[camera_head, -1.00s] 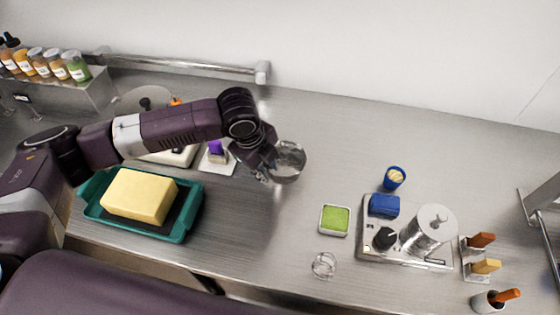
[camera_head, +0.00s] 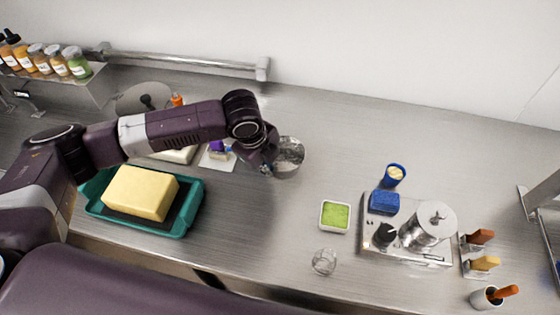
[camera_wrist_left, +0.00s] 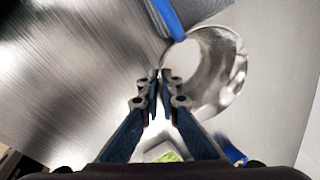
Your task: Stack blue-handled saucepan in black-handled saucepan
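A shiny metal saucepan (camera_head: 289,155) is at the middle of the counter in the head view. In the left wrist view this saucepan (camera_wrist_left: 232,75) has a blue handle (camera_wrist_left: 168,18) running to the top edge. My left gripper (camera_head: 268,168) is at the saucepan's left side. In the left wrist view its fingertips (camera_wrist_left: 159,75) are close together at the rim, with the wall appearing pinched between them. A grey round piece with a black handle or knob (camera_head: 147,101) lies at the back left, partly behind my arm; I cannot tell whether it is the black-handled saucepan. My right gripper is out of view.
A teal tray (camera_head: 190,215) with a yellow block (camera_head: 140,192) is at the front left. A green-filled dish (camera_head: 335,215), a clear glass (camera_head: 324,261), a blue cup (camera_head: 393,175) and a metal appliance (camera_head: 405,250) stand to the right. The counter between saucepan and dish is clear.

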